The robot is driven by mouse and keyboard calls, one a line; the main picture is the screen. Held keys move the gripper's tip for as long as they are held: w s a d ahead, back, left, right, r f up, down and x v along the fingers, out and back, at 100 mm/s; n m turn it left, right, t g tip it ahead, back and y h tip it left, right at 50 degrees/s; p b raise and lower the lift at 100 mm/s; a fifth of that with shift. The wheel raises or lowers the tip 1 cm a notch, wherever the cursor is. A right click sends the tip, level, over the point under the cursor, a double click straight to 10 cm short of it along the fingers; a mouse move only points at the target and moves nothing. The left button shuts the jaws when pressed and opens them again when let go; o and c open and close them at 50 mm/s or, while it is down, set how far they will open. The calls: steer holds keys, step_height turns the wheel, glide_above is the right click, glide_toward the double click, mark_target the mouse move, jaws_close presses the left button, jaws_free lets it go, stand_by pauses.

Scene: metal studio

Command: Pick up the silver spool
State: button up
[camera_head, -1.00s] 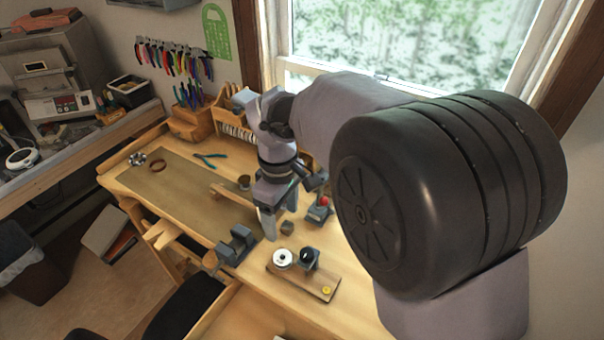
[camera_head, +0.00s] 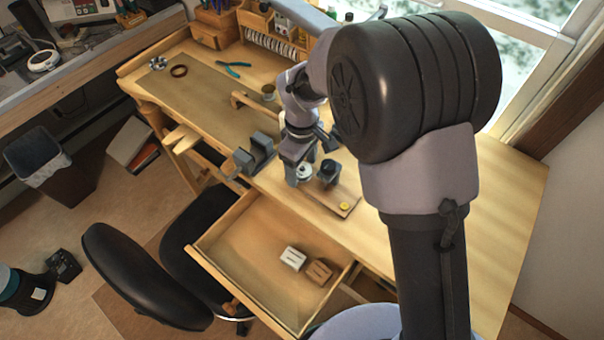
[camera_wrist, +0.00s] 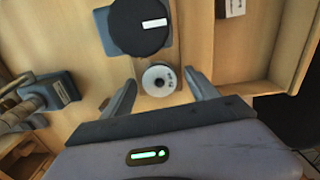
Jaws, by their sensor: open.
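The silver spool (camera_head: 304,171) is a small pale disc with a dark centre hole, on the wooden board (camera_head: 343,205) on the workbench. In the wrist view the spool (camera_wrist: 159,79) shows face-on, ahead of and between the fingertips. My gripper (camera_head: 292,180) is at the spool in the head view and partly hides it. In the wrist view my gripper (camera_wrist: 160,80) is open, with one finger on each side of the spool and visible gaps. Whether the fingertips are down at the spool's height, I cannot tell.
A black round-topped item (camera_head: 328,172) stands close beside the spool. A grey vise (camera_head: 254,155) is to the left. A yellow piece (camera_head: 344,205) lies on the board. The open drawer (camera_head: 225,262) below holds a white block (camera_head: 293,258) and a brown block (camera_head: 318,271).

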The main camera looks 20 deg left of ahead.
steer(key=c, duration=1.5)
